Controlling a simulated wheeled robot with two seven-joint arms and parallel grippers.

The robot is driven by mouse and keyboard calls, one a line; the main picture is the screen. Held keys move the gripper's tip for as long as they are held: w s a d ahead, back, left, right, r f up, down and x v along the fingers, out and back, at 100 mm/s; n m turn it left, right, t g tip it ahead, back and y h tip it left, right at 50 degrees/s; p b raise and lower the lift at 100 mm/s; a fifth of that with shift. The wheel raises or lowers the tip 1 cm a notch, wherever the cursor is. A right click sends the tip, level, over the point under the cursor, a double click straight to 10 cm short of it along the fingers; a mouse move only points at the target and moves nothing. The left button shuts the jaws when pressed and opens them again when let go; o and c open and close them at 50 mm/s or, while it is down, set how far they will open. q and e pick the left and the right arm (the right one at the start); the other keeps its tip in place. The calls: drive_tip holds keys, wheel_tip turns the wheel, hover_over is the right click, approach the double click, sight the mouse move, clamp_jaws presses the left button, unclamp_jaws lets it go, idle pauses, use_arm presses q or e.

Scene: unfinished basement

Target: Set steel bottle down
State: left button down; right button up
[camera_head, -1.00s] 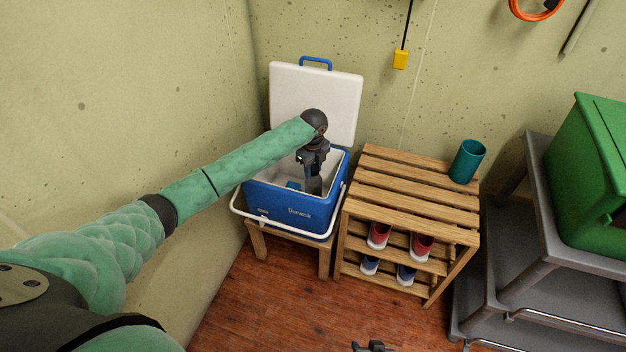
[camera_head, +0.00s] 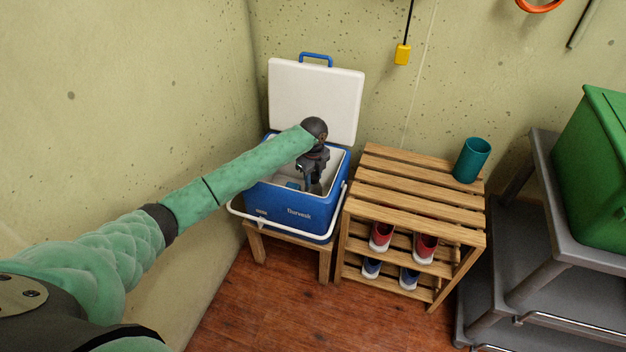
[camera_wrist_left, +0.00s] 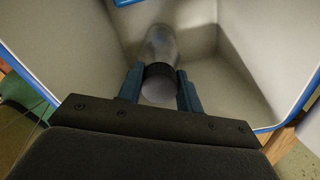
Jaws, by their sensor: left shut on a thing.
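My left gripper (camera_head: 313,184) reaches down into the open blue cooler (camera_head: 290,208). In the left wrist view, the gripper (camera_wrist_left: 160,90) is shut on the steel bottle (camera_wrist_left: 161,45), a grey bottle with a dark band between the fingers. The bottle is inside the cooler, above or at its floor; I cannot tell whether it touches. In the head view the bottle is mostly hidden by the gripper and the cooler wall. My right gripper does not show in the current views.
The cooler's white lid (camera_head: 315,100) stands open behind it. The cooler sits on a low wooden stool (camera_head: 290,243). To the right, a slatted wooden rack (camera_head: 415,205) holds shoes, with a teal cup (camera_head: 472,160) on top. A grey shelf unit with a green bin (camera_head: 600,175) stands farther right.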

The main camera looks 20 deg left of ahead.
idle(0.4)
use_arm(q)
drive_tip(key=c, duration=0.9)
unclamp_jaws()
drive_tip(key=shift+f, duration=0.15)
drive_tip(key=shift+c, duration=0.2)
